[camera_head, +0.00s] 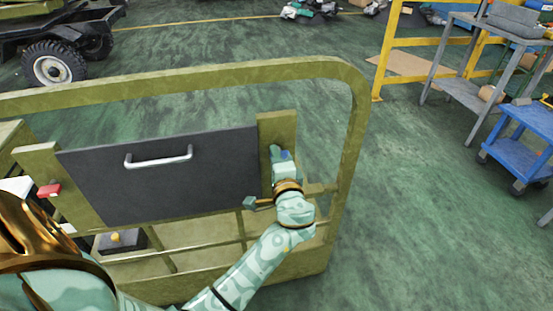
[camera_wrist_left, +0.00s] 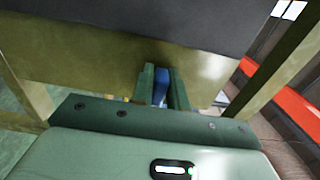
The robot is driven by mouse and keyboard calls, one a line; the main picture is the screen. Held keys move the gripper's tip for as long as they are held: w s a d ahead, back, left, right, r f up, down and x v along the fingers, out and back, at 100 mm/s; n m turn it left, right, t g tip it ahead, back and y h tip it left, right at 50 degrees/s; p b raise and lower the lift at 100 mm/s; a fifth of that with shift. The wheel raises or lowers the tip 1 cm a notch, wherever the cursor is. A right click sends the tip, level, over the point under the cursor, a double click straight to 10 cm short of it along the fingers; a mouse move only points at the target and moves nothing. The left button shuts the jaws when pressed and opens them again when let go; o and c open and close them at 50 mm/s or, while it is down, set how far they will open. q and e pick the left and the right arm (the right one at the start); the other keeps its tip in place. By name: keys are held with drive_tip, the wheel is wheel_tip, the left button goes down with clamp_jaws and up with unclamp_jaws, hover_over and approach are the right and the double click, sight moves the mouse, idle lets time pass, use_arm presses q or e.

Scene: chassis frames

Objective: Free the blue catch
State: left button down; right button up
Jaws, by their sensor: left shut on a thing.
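The blue catch (camera_wrist_left: 161,88) shows in the left wrist view, upright between the two green fingers of my left gripper (camera_wrist_left: 161,92). The fingers are shut on it. In the head view, my left gripper (camera_head: 281,162) is at the olive post right of the dark panel, and a small bit of the blue catch (camera_head: 285,155) shows there. Most of the catch is hidden by the gripper. The dark grey panel (camera_head: 180,185) with a silver handle (camera_head: 158,157) stands within the olive frame. My right gripper is not in view.
The olive tube frame (camera_head: 352,150) curves around the panel and close to my left arm. A red block (camera_head: 49,190) sits at the panel's left post. A blue cart (camera_head: 520,160) and a grey table (camera_head: 465,85) stand at the right. The green floor between is clear.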

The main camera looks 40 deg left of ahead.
use_arm(q)
drive_tip(key=shift+f, duration=0.15)
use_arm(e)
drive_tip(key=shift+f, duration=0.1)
use_arm(q)
drive_tip(key=c, duration=1.4)
unclamp_jaws()
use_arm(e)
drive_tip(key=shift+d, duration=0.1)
